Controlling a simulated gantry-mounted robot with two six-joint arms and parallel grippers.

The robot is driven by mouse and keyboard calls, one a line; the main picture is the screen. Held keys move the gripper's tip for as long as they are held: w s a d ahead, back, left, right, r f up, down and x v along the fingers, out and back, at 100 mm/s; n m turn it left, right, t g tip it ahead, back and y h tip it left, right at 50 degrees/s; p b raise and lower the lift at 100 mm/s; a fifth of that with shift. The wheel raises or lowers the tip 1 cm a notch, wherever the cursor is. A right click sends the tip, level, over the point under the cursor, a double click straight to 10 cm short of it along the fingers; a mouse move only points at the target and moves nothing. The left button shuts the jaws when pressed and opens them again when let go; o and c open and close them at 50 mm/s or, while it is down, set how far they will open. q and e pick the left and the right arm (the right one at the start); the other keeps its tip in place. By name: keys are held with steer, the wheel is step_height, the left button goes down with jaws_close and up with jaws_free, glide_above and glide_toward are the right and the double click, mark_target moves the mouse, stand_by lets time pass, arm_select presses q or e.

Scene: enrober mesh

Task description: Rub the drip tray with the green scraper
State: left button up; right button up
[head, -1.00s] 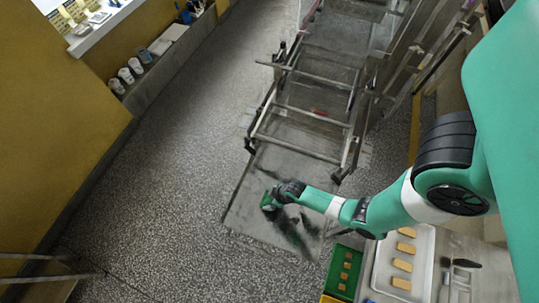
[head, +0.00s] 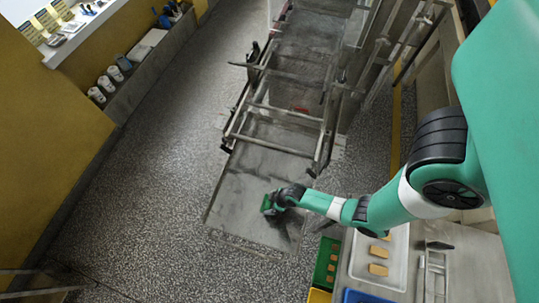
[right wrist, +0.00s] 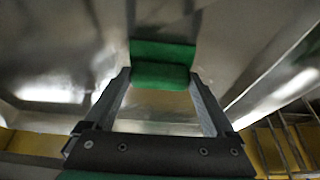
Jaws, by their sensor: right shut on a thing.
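The drip tray (head: 232,196) is a flat grey metal sheet low down under the metal frame in the head view. A faint darker smudge lies on it below my gripper. My right gripper (head: 274,203) is over the right part of the tray, shut on the green scraper (head: 266,206). In the right wrist view the scraper (right wrist: 162,52) sits between the fingertips (right wrist: 160,76), in front of shiny metal. Whether its edge touches the tray is hard to tell. My left gripper is not in view.
The metal frame (head: 268,148) rises just beyond the tray. A green bin (head: 326,262) and a pale tray (head: 362,268) with tan bars stand at the lower right. A shelf with white cups (head: 107,84) runs along the left wall. The speckled floor (head: 150,180) is open.

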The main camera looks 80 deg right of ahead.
step_height(320, 180, up, 4)
steer(key=p, duration=0.2)
steer(key=shift+f+p, duration=0.1)
steer(key=shift+p, duration=0.3)
step_height(320, 180, up, 4)
steer(key=p, duration=0.4)
steer(key=shift+r, duration=0.25)
